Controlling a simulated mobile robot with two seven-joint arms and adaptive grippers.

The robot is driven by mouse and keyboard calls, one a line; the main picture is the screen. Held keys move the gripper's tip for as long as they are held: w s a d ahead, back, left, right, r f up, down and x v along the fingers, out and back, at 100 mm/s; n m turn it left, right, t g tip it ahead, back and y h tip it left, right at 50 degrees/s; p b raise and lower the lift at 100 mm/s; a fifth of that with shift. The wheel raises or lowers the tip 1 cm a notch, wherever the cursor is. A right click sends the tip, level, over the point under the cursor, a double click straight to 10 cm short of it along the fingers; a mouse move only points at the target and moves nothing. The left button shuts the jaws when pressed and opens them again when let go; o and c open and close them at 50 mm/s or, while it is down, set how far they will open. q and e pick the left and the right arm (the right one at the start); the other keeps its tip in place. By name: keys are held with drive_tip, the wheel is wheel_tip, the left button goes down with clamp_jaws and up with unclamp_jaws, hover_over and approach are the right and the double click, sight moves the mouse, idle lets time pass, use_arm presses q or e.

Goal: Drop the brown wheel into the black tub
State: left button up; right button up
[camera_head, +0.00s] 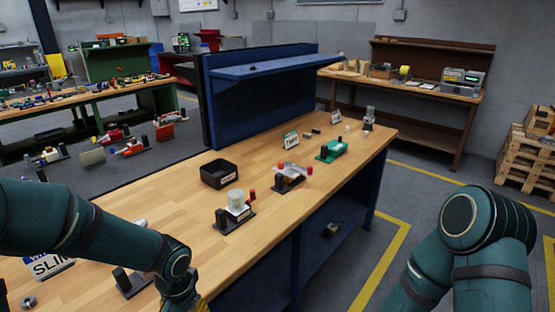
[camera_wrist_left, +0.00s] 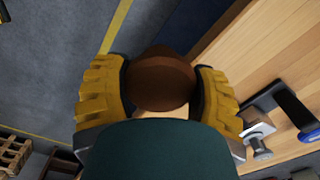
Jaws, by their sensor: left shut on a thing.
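The brown wheel (camera_wrist_left: 162,82) shows in the left wrist view, held between the two yellow fingers of my left gripper (camera_wrist_left: 160,92). The floor and the bench's front edge show beyond the wheel. In the head view the wheel cannot be seen, and only a bit of my left gripper shows at the bottom edge. The black tub (camera_head: 219,180) stands upright on the wooden bench top, up and to the right of my left wrist, well apart from it. My right arm shows at the right, but its gripper is outside the frame.
A fixture with a clear cylinder (camera_head: 237,203) stands just in front of the tub. A red-handled fixture (camera_head: 290,174) and a green one (camera_head: 333,150) stand farther along the bench (camera_head: 178,223). A blue shelf panel (camera_head: 260,105) rises behind. The bench top left of the tub is clear.

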use_arm(q)
drive_tip(key=d+f+n, duration=0.1)
drive_tip(key=w+f+n, duration=0.1)
drive_tip(key=d+f+n, duration=0.1)
drive_tip(key=f, duration=0.1)
drive_tip(key=shift+w+d, duration=0.25)
drive_tip(key=shift+d, duration=0.1)
